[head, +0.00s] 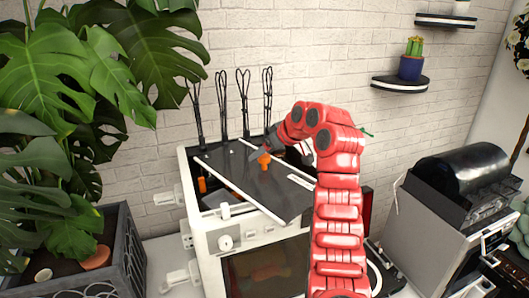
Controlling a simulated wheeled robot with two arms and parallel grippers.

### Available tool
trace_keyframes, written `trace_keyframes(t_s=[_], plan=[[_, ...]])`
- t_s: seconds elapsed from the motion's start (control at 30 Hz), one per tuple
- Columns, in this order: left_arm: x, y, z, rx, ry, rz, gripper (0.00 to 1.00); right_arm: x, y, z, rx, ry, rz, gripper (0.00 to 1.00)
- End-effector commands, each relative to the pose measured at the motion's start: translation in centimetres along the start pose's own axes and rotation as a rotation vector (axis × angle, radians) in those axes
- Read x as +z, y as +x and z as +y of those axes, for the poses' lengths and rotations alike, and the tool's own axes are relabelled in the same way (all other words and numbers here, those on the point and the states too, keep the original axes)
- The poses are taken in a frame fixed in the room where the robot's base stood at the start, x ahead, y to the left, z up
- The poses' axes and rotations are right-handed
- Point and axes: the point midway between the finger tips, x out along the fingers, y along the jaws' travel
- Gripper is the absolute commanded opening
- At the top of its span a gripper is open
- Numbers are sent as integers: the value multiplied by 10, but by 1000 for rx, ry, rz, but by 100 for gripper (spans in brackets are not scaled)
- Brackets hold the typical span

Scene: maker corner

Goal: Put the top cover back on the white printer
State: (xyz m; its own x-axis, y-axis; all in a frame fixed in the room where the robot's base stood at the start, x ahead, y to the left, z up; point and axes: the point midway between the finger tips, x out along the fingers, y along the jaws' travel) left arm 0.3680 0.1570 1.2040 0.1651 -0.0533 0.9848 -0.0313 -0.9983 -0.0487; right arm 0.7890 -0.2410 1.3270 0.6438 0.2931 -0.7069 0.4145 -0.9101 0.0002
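The white printer (211,240) stands in the middle of the head view with its top partly open. Its top cover, a dark flat panel (240,185) with light edges, lies skewed and tilted over the opening, its near corner reaching past the front edge. An orange knob (265,162) stands up from the cover. My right gripper (262,152), on the red arm, is at the knob and appears shut on it; the fingertips are small and partly hidden. Gaps show at the cover's left side, with orange parts inside. My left gripper is out of view.
Several black looped rods (221,105) rise behind the printer. A large plant in a dark planter (120,240) stands at left. A grey machine with a black drum (462,168) stands at right. Wall shelves (400,84) hang above, one with a cactus pot (411,68).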

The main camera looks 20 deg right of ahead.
Motion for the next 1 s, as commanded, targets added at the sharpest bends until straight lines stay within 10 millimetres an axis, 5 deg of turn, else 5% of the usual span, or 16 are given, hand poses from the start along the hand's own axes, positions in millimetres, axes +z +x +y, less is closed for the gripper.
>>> trace_keyframes(t_s=[0.27,0.4,0.6,1.0], plan=[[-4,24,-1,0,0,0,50,-13,-13,0,0,0,-1,76],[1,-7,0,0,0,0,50,-6,-37,1,4,-4,7,76],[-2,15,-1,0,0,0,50,-12,-75,-1,-1,1,0,76],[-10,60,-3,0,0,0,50,-13,-111,-1,-2,0,-2,76]])
